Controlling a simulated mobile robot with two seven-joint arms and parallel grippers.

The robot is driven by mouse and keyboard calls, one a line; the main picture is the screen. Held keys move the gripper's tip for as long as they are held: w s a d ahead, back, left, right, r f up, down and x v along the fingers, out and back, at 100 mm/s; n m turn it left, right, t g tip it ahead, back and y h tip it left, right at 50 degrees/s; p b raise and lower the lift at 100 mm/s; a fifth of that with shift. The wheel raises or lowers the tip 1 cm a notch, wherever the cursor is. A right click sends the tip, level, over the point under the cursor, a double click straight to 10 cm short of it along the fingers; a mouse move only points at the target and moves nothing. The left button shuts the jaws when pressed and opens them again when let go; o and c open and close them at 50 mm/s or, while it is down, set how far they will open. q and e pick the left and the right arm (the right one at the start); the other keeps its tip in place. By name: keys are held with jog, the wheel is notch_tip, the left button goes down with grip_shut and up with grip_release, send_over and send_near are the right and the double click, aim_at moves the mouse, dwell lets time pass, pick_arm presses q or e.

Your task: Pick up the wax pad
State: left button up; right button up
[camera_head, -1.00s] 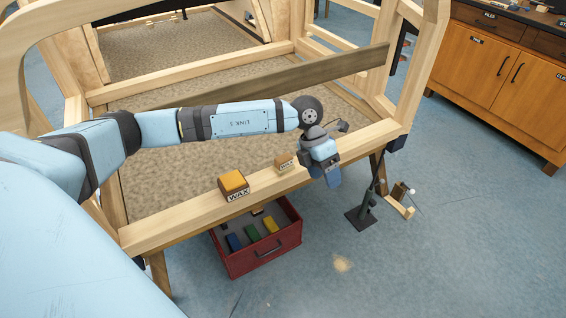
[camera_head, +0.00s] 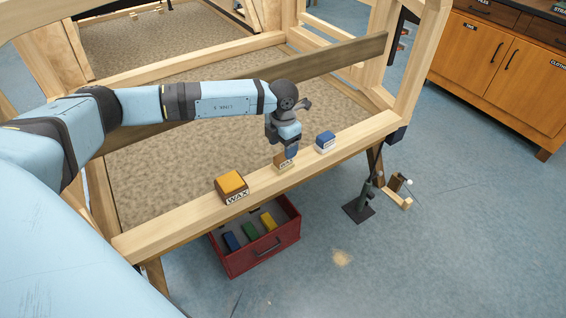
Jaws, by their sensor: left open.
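A wooden block with an orange-yellow top (camera_head: 231,183) and a white "WAX" label sits on the front wooden rail. A smaller tan block (camera_head: 282,163) with a white label, its lettering hard to read, sits on the rail to its right. My left gripper (camera_head: 291,153) points down right at this smaller block and partly covers it. It is open, and contact with the block cannot be told. A blue-topped block (camera_head: 325,141) with a white label sits farther right on the rail. My right gripper is out of view.
The front rail (camera_head: 180,220) is part of a large wooden frame. Below it is a red drawer box (camera_head: 262,260) holding several coloured blocks. A dark stand (camera_head: 359,208) is on the blue floor to the right. Wooden cabinets (camera_head: 500,75) stand at the back right.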

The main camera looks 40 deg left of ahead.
aim_at(283, 156)
pick_arm(q)
notch_tip(283, 156, down, 5)
jog(key=shift+r+b, duration=0.1)
jog(key=shift+b, duration=0.2)
jog(key=shift+f, duration=0.35)
jog(key=c, duration=1)
jog(key=shift+r+p, duration=0.9)
jog(key=shift+r, duration=9.2)
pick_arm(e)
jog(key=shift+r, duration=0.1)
